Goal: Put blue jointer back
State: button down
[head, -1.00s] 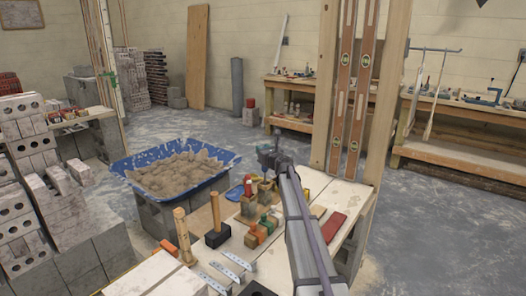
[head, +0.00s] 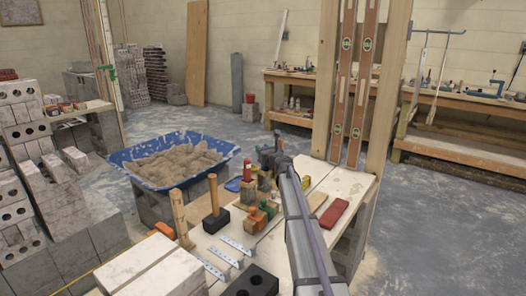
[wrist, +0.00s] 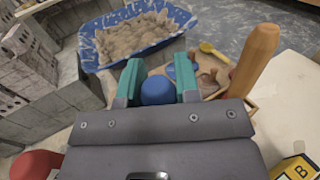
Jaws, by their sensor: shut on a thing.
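My gripper (wrist: 158,88) is shut on a rounded blue thing (wrist: 157,92), seen between its teal fingers in the wrist view. It looks like the handle end of the blue jointer; the rest of it is hidden behind the gripper. In the head view my gripper (head: 268,158) is over the far end of the white bench (head: 290,225), close to the small holders there. I cannot tell whether the jointer touches anything. A holder (head: 264,181) and a red-handled tool (head: 247,169) stand beside and below the gripper.
A blue tub of mortar (head: 180,160) stands beyond the bench at left. A red block (head: 333,213) lies at right, and a dark holed block (head: 250,284) in front. A yellow lettered block (wrist: 298,168) shows in the wrist view.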

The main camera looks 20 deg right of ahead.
jog(key=shift+f+b, duration=0.45)
jog(key=shift+f, duration=0.05)
jog(key=c, duration=0.8)
grip_release()
jog(key=shift+o, duration=0.2)
jog(key=s, duration=1.1)
jog(key=s+a+r+n+g+y+p, duration=0.35)
jog(key=s+a+n+p, duration=0.3)
jog(key=a+n, duration=0.35)
jog(key=s+a+r+n+g+y+p, duration=0.2)
jog(key=s+a+r+n+g+p, duration=0.15)
jog(key=s+a+n+p, duration=0.6)
jog(key=s+a+r+n+g+h+p, duration=0.1)
jog(key=s+a+n+g+h+p, duration=0.1)
jog(key=s+n, duration=0.3)
jog(key=s+a+r+n+g+h+p, duration=0.1)
jog(key=s+n+g+p, duration=0.4)
jog(key=s, duration=0.5)
jog(key=s+a+r+n+g+h+p, duration=0.1)
jog(key=s+a+n+g+h+p, duration=0.2)
jog(key=s+n, duration=0.3)
jog(key=shift+s+a+g+p, duration=0.5)
jog(key=shift+s+a+p, duration=0.1)
jog(key=shift+s+p, duration=0.05)
